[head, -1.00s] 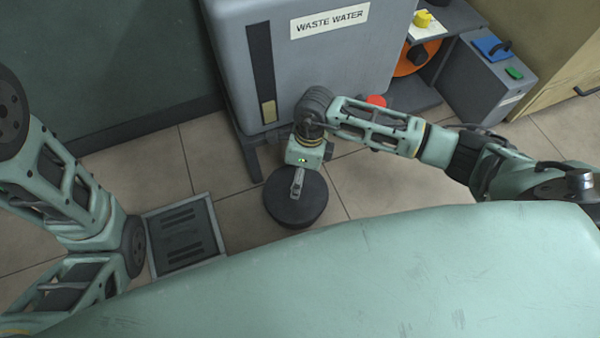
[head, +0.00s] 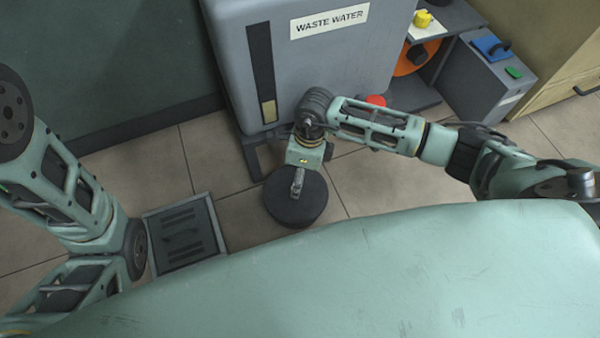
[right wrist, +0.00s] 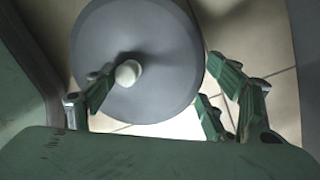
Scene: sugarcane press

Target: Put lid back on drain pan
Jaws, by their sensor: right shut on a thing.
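A dark round lid (head: 303,206) is under my right gripper (head: 297,186) in the head view, low over the floor in front of the waste water tank. In the right wrist view it is a grey disc (right wrist: 140,35) with a white knob (right wrist: 128,73). One finger is beside the knob, and the fingers opposite are at the rim. My right gripper is shut on the lid. I cannot make out a separate drain pan; whether it is beneath the lid is hidden. My left arm is at the left of the head view, its gripper out of sight.
The grey waste water tank (head: 300,70) stands behind the lid. A floor drain grate (head: 186,236) lies left of it. A red knob (head: 375,101) and a grey box with blue and green parts (head: 490,75) are to the right. Some tile floor is clear.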

